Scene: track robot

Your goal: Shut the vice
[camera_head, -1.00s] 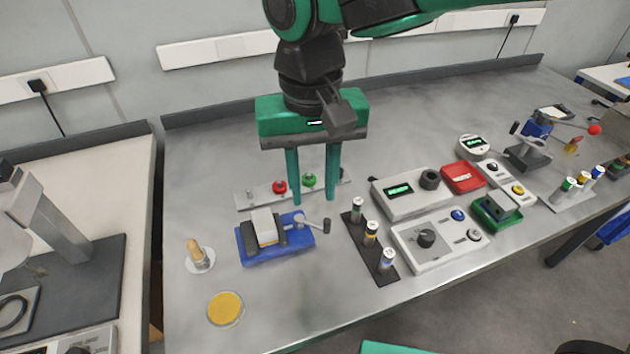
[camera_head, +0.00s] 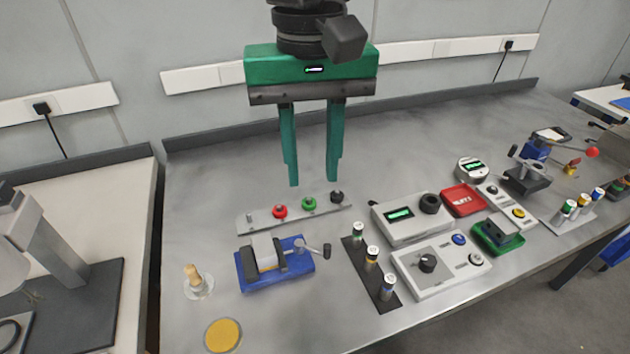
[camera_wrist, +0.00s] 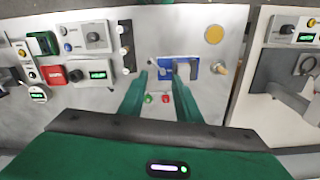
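The vice (camera_head: 277,275) has a blue base, dark grey jaws and a pale grey block at its jaws. It sits on the grey bench at front left of centre. Its handle (camera_head: 313,249) sticks out to the right and ends in a dark knob. The jaw gap is too small to judge. In the wrist view the vice (camera_wrist: 180,72) lies just beyond the fingertips. My gripper (camera_head: 313,182) has two green fingers set well apart, with nothing between them. It hangs above and behind the vice, touching nothing; it also shows in the wrist view (camera_wrist: 162,80).
A strip with red (camera_head: 280,211), green and black knobs lies behind the vice. A rack of batteries (camera_head: 372,270) stands close to its right, then a dial box (camera_head: 440,266). A small wooden-topped peg (camera_head: 197,281) and yellow disc (camera_head: 223,335) are left.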

